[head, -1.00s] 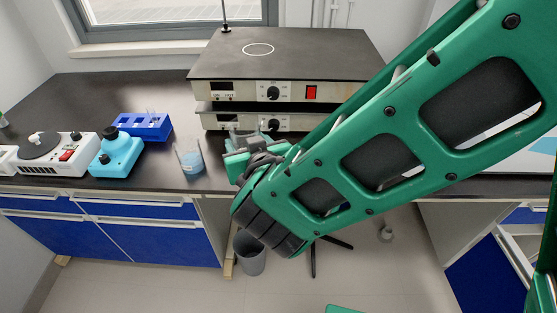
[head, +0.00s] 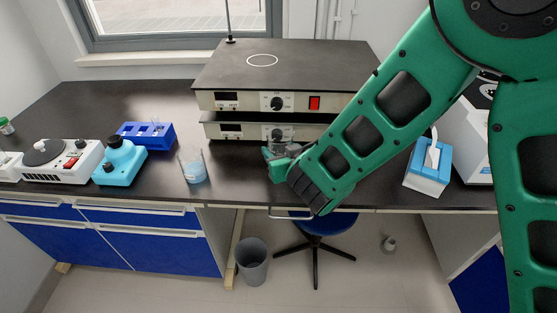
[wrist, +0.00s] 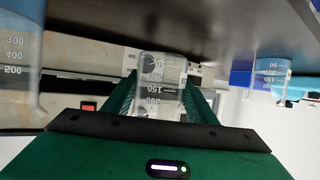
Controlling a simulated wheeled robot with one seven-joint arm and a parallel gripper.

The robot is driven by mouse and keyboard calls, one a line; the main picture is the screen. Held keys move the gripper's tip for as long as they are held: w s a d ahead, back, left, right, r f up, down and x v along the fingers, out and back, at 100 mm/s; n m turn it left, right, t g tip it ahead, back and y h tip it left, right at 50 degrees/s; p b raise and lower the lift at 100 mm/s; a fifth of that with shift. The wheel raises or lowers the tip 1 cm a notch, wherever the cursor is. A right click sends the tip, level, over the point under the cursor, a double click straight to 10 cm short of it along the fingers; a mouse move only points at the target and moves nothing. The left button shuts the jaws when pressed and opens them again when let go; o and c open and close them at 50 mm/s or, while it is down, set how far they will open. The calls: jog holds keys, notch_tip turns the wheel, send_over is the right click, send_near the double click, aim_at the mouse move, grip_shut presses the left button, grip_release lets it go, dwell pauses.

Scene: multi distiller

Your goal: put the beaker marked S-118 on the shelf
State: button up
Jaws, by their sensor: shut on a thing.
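My gripper (head: 281,152) is shut on a clear graduated beaker (wrist: 160,85), held between its green fingers in the wrist view. The gripper is low over the bench's front part, before the stacked hotplates. The held beaker is hard to make out in the head view. A beaker with blue liquid (head: 192,168) stands on the bench left of my gripper; a beaker with blue liquid also shows at the right of the wrist view (wrist: 272,78). Another graduated vessel (wrist: 18,65) is close at the wrist view's left. No S-118 mark is readable. I cannot identify the shelf.
Two stacked hotplates (head: 268,100) stand at the back of the dark bench (head: 85,110). A blue rack (head: 147,134), a cyan device (head: 120,162) and a white stirrer (head: 62,160) are at left. A tissue box (head: 428,168) is at right. A stool (head: 318,225) is below.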

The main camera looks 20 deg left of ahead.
jog(key=shift+f, duration=2)
jog(key=shift+f, duration=0.15)
jog(key=o, duration=1.2)
jog(key=shift+c, duration=0.2)
